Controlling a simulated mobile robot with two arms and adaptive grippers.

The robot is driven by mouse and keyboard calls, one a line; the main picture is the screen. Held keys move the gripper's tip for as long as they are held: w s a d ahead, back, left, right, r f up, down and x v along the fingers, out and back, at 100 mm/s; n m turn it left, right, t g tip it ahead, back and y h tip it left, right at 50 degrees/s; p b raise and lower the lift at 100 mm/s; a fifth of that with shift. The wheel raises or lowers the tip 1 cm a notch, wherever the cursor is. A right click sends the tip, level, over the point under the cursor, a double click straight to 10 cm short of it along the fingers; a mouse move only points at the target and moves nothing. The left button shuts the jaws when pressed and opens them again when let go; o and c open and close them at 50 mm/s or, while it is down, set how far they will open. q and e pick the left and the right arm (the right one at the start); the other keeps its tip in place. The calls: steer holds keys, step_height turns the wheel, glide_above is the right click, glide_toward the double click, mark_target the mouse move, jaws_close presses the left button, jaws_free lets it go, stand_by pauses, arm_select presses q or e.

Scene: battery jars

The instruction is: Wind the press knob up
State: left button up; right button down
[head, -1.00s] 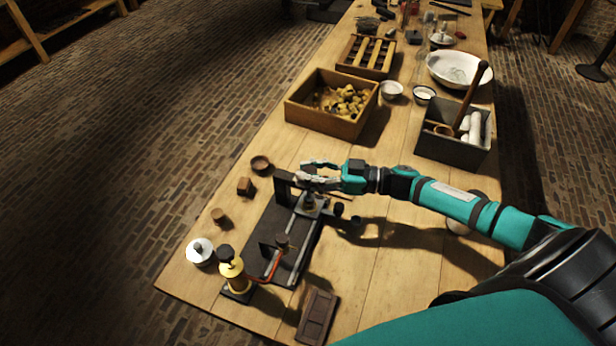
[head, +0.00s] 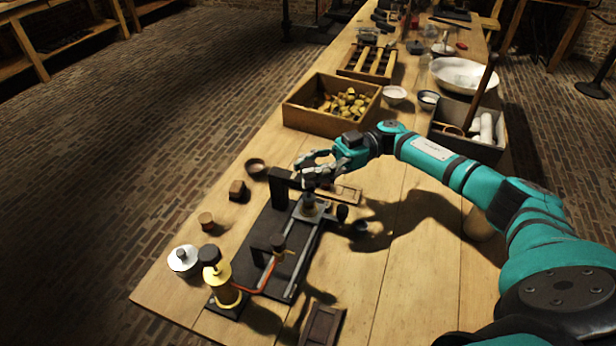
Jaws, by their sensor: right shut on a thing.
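The press (head: 280,181) is a dark upright frame on a long black base plate (head: 262,222) near the table's front left. A metal block (head: 309,208) sits on the rail under the frame. My right gripper (head: 313,168) is at the top of the press, shut on the press knob, which the fingers mostly hide. The forearm comes down to it from the right. My left gripper does not show.
A brass pump (head: 223,283) with a red hose and a white lidded jar (head: 184,259) stand at the near left. Small brown pieces, including a block (head: 238,190), lie left of the press. A wooden box (head: 305,112) stands behind.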

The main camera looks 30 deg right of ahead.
mark_target(316, 165)
steer(key=shift+n+g+b, duration=0.6)
steer(key=shift+g+b, duration=0.1)
steer(key=shift+g, duration=0.2)
steer(key=shift+r+g, duration=0.15)
steer(key=shift+g, duration=0.15)
steer(key=c, duration=0.9)
jaws_free()
steer(key=shift+d, duration=0.1)
steer(key=shift+d, duration=0.25)
steer(key=d, duration=0.4)
steer(key=w+d, duration=0.1)
steer(key=d, duration=0.2)
steer(key=shift+w, duration=0.1)
